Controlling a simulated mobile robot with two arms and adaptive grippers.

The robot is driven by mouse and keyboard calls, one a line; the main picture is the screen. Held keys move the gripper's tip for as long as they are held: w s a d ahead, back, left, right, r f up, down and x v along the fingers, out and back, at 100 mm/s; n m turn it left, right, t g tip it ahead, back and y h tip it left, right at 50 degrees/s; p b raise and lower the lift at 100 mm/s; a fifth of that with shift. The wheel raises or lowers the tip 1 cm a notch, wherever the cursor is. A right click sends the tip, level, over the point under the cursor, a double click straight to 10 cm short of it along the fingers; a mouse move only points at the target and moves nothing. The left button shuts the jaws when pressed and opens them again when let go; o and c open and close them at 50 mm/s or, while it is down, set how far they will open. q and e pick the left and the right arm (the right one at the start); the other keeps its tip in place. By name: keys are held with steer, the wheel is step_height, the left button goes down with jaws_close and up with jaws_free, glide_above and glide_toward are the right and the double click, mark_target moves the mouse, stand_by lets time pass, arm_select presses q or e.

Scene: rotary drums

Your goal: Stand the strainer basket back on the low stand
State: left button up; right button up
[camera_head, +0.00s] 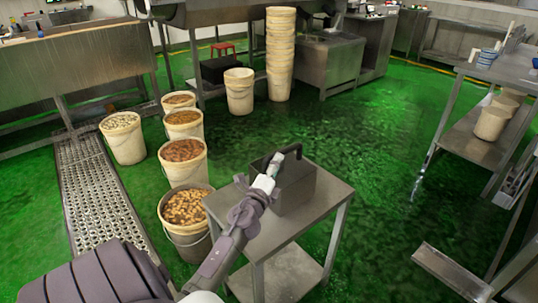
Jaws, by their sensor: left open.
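The strainer basket (296,188), a dark grey box with a raised handle (286,152), sits upright on the top of the low stand (325,198), a small steel table with a lower shelf. My left gripper (273,165) is open at the basket's left side, close to the handle. I cannot tell whether its fingers touch the basket. My left forearm hides the left front part of the stand. My right gripper is not in view.
Several buckets of food (186,207) line the left side of the stand beside a perforated floor grate (95,195). A tall bucket stack (280,55) stands behind. A steel table (510,70) stands at right. Wet green floor between is clear.

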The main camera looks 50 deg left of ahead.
arm_select(q)
steer(key=v, duration=0.6)
steer(key=shift+b, duration=0.3)
